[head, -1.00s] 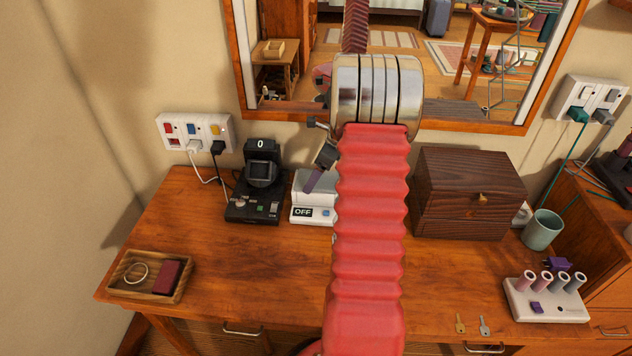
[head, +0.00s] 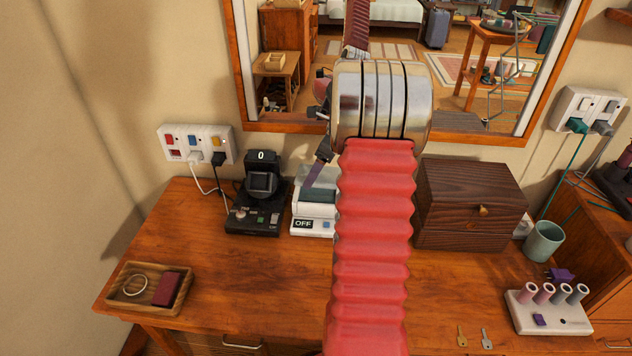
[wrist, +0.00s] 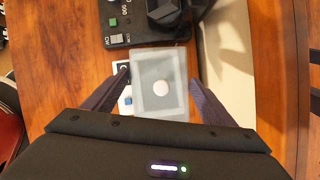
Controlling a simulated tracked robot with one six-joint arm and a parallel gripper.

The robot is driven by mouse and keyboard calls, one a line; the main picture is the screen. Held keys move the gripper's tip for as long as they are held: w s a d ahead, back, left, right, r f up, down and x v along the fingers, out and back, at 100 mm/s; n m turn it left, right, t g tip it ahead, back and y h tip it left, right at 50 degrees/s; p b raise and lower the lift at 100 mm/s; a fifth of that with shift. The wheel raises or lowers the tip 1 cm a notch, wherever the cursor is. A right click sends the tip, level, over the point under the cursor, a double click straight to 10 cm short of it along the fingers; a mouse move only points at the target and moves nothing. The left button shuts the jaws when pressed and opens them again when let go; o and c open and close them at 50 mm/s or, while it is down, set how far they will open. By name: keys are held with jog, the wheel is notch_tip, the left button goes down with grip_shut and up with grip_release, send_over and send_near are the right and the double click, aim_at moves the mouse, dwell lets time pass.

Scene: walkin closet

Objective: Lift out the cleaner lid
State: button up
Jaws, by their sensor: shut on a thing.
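The cleaner (head: 312,226) is a small white box with an OFF display, standing on the wooden dresser top in the head view. Its upper opening shows teal inside, and my arm hides its right side. My gripper (wrist: 159,79) is shut on the cleaner lid (wrist: 158,108), a pale translucent rectangle with a round white spot in the middle. The lid lies between the two dark fingers in the wrist view and covers most of the cleaner below. In the head view my gripper (head: 316,166) shows only partly, above the cleaner.
A black device (head: 258,212) with a dial stands close left of the cleaner. A dark wooden box (head: 468,205) stands to the right. A mirror (head: 243,75) hangs behind. A wooden tray (head: 118,299) lies at the front left, and the dresser top (head: 250,290) beside it is clear.

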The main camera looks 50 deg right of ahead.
jog(key=shift+r, duration=1.8)
